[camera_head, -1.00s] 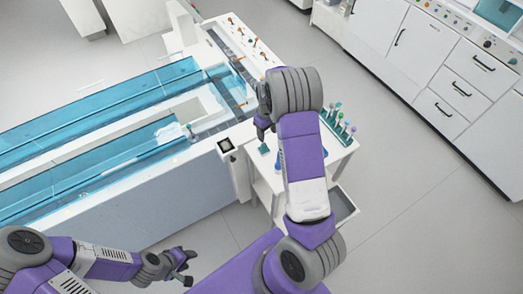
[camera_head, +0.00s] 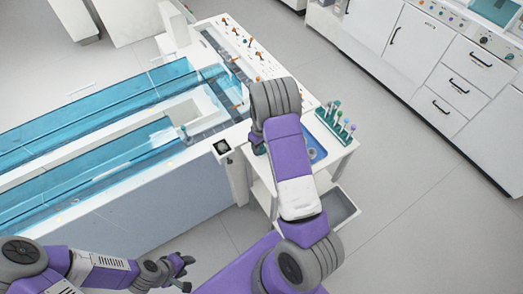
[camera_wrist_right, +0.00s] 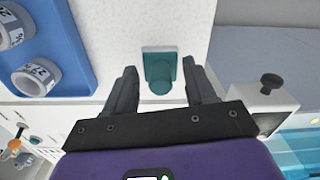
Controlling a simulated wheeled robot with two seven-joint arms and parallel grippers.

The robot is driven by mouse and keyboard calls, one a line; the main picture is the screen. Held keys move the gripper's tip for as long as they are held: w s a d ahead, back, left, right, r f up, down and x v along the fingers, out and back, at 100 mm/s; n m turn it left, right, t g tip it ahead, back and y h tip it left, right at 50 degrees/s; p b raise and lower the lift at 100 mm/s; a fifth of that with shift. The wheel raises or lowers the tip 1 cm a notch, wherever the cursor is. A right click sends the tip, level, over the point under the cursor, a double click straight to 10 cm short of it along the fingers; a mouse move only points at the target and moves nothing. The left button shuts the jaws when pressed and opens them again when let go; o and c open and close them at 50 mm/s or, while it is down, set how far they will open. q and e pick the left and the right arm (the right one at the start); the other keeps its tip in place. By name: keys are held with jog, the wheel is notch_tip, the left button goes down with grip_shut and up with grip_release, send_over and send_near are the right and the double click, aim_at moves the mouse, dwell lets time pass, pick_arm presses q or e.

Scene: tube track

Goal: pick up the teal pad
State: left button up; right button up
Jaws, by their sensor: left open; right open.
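The teal pad (camera_wrist_right: 160,68) lies on a white surface in the right wrist view, a small flat piece with a rounded knob-like part toward me. My right gripper (camera_wrist_right: 159,78) is open, with one finger on each side of the pad and a gap to both. In the head view my right arm mostly covers the pad, and only part of the right gripper (camera_head: 257,141) shows at the small white table's left side. My left gripper (camera_head: 184,272) is open and empty at the bottom, far from the pad.
A blue tray (camera_wrist_right: 52,28) with numbered white rings lies left of the pad in the wrist view. A rack (camera_head: 330,113) of coloured-topped tools stands on the table's back right. The long bench with blue channels (camera_head: 90,110) is on the left. Floor at right is clear.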

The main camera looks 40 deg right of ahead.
jog(key=c, duration=0.8)
notch_tip(320, 180, up, 10)
jog(key=shift+r+p, duration=0.1)
jog(key=shift+p, duration=0.6)
